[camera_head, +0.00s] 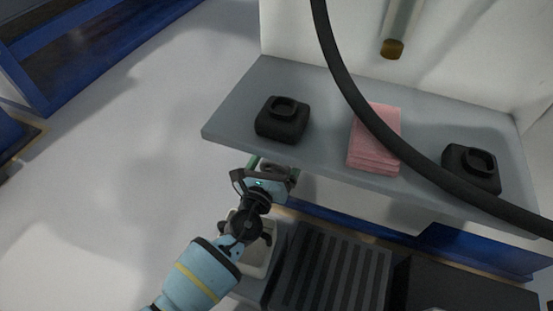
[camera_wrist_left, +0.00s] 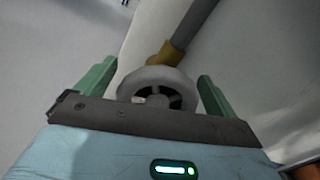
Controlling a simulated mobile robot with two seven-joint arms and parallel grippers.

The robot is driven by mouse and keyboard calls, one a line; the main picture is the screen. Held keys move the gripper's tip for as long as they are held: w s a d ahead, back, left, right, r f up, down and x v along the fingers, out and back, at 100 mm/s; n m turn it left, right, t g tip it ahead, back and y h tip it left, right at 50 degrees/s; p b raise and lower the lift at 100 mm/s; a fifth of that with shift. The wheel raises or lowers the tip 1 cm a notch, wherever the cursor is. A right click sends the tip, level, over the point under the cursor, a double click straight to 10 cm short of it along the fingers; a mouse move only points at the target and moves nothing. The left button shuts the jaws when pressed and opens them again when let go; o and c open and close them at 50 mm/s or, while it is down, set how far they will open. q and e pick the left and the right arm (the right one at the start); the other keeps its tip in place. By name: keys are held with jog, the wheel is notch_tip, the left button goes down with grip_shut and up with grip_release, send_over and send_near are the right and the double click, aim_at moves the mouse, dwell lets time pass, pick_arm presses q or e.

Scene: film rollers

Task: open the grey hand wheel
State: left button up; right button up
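The grey hand wheel (camera_wrist_left: 152,76) is a spoked ring in the middle of the left wrist view. It sits in front of a brass-coloured collar (camera_wrist_left: 165,55) on a grey pipe (camera_wrist_left: 192,25). My left gripper (camera_wrist_left: 156,85) has its two green fingers wide apart, one on each side of the wheel. The fingers are close to the rim; whether they touch it I cannot tell. In the head view my left gripper (camera_head: 272,170) is at the shelf's front edge, and the wheel is mostly hidden there. My right gripper is not in view.
A grey shelf (camera_head: 330,90) holds two black blocks with round tops (camera_head: 283,120) (camera_head: 471,168) and a pink folded stack (camera_head: 375,140). A thick black hose (camera_head: 347,85) crosses in front. A dark ribbed box (camera_head: 330,270) stands below. Open floor (camera_head: 120,140) lies left.

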aim_at(272, 170)
pick_arm(q)
jog(key=shift+s+a, duration=0.1)
jog(key=shift+s, duration=0.1)
jog(key=p+v, duration=0.2)
jog(key=v, duration=0.4)
jog(key=shift+s+p, duration=0.35)
jog(key=shift+s+a, duration=0.2)
jog(key=shift+s, duration=0.1)
